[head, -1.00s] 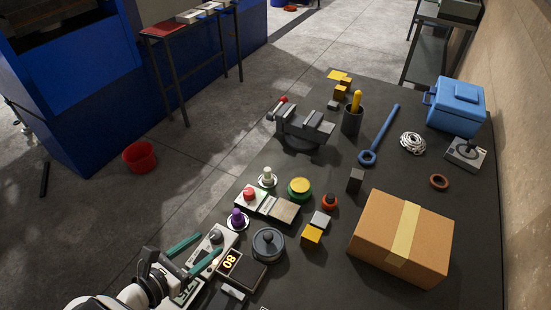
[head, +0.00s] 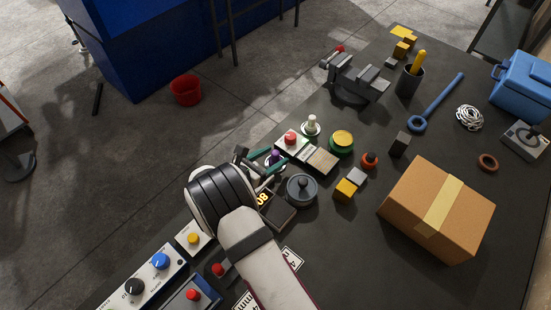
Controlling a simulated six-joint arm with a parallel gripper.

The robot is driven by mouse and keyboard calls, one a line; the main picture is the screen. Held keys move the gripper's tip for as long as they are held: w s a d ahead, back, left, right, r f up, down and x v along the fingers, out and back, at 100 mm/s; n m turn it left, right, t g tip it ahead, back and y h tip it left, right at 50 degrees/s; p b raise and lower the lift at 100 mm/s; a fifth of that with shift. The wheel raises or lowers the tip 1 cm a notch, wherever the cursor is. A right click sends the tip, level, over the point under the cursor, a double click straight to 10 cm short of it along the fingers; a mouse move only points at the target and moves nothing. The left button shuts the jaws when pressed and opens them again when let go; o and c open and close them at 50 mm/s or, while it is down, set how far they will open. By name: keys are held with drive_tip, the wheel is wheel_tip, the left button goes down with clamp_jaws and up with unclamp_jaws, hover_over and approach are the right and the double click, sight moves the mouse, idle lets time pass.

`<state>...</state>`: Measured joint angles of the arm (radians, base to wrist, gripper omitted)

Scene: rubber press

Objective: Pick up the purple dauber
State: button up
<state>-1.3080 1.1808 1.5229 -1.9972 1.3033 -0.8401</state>
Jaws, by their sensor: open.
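The purple dauber (head: 276,155) stands on a small white saucer near the table's left edge, just past my gripper in the head view. My gripper (head: 276,162) is open, with its two green fingers pointing toward the dauber. In this view the dauber shows between the fingertips. I cannot tell whether either finger touches it. My wrist and forearm hide part of the table in front, and the fingers cover part of the saucer.
A red-button box (head: 291,138), a white-handled dauber (head: 311,124), a green-and-yellow round pad (head: 342,141) and a grey round pot (head: 302,189) stand close around. A cardboard box (head: 413,214) sits to the right. Control boxes (head: 146,278) lie at lower left.

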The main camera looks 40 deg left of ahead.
clamp_jaws()
drive_tip(key=shift+r, duration=0.15)
